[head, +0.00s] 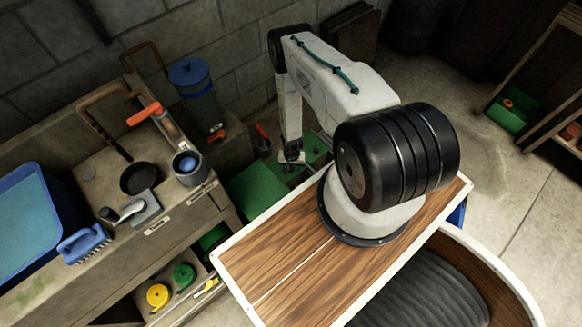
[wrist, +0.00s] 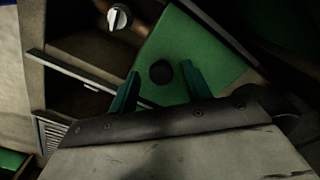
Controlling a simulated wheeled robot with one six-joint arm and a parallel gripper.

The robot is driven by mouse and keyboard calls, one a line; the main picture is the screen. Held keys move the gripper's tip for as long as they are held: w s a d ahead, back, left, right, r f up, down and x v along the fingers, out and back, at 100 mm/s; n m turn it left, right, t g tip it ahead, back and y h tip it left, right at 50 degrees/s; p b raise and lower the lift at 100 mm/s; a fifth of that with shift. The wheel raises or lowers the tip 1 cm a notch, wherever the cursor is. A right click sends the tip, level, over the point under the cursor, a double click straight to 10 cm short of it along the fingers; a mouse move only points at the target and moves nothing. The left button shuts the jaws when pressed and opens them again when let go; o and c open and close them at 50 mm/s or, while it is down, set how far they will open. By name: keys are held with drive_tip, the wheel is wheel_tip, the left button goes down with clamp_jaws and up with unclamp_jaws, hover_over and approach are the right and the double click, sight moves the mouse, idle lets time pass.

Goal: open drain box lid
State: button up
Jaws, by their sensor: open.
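A green panel with a dark round hole or knob, which looks like the drain box lid (wrist: 205,55), fills the upper middle of the wrist view. In the head view, green surfaces show low behind my base, one at the left (head: 257,188) and one beside my gripper (head: 291,157). I cannot tell for sure which is the lid, or whether it is raised. In the wrist view my gripper (wrist: 160,69) has its two teal fingers apart, one on each side of the dark round spot, with nothing held. Whether the fingers touch the panel is unclear.
A workbench (head: 150,215) with tools, a black pan (head: 139,178) and a blue basin (head: 28,225) stands at left. A blue-lidded canister (head: 193,90) stands by the wall. A grey knob on a pipe (wrist: 118,17) is above the panel.

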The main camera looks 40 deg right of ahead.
wheel_tip(320, 180, up, 8)
drive_tip(key=shift+f, duration=0.1)
idle(0.4)
idle(0.4)
